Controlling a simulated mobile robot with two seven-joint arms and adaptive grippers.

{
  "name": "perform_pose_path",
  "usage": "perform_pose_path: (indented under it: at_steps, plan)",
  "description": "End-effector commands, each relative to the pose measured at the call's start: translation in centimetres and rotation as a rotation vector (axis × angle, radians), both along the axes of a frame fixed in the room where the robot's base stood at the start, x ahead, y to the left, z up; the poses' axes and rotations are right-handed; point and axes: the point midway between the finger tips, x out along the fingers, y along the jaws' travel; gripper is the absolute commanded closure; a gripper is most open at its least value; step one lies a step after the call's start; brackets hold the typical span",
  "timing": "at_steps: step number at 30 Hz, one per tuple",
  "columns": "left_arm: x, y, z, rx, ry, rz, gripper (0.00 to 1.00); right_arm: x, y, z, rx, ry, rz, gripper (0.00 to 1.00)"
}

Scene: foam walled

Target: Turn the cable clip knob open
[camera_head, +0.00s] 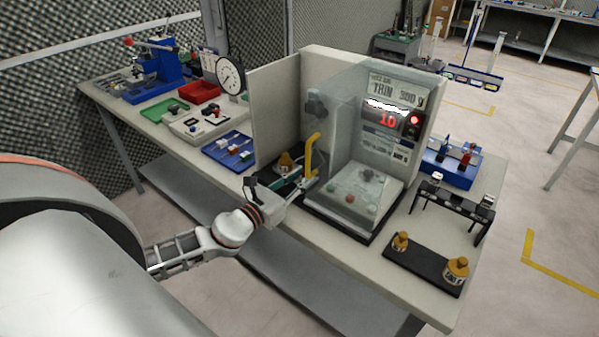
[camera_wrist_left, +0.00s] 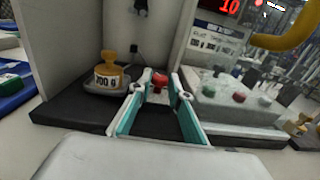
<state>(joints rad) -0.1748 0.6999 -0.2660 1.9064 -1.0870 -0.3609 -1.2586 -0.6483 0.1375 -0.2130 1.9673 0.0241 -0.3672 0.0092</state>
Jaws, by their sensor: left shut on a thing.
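In the left wrist view a small red knob (camera_wrist_left: 159,78) sits between the fingertips of my left gripper (camera_wrist_left: 160,88), low in front of the beige wall. I take it for the cable clip knob; its turn position cannot be read. The teal-lined fingers are closed on it from both sides. In the head view my left gripper (camera_head: 304,178) reaches to the left side of the clear-walled trim station, below a yellow handle (camera_head: 312,152). The knob is hidden there by the fingers. My right gripper is not in view.
A brass-coloured weight (camera_wrist_left: 108,72) stands on a dark pad just left of the fingers. The clear box (camera_head: 350,150) and a beige panel (camera_head: 274,110) flank the arm. A blue tray (camera_head: 229,150) lies left. Two more weights (camera_head: 456,271) stand on a black plate at the right front.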

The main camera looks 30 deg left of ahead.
Motion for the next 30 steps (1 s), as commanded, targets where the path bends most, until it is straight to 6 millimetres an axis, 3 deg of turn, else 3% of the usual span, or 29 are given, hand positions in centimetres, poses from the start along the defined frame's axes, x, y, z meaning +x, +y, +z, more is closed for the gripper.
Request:
perform_pose_path:
  at_steps: [14,15,16,30]
  plan:
    - [-0.07,-0.1,-0.22,-0.001,0.003,0.007,1.0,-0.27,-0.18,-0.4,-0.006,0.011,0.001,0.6]
    - [-0.07,-0.1,-0.22,-0.001,0.003,0.007,0.73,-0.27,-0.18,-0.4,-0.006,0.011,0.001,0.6]
    - [-0.06,-0.1,-0.21,-0.001,0.003,0.006,0.66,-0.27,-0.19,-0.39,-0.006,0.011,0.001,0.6]
    - [-0.59,0.02,-0.12,-0.001,0.002,0.008,0.64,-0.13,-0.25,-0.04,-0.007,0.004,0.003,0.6]
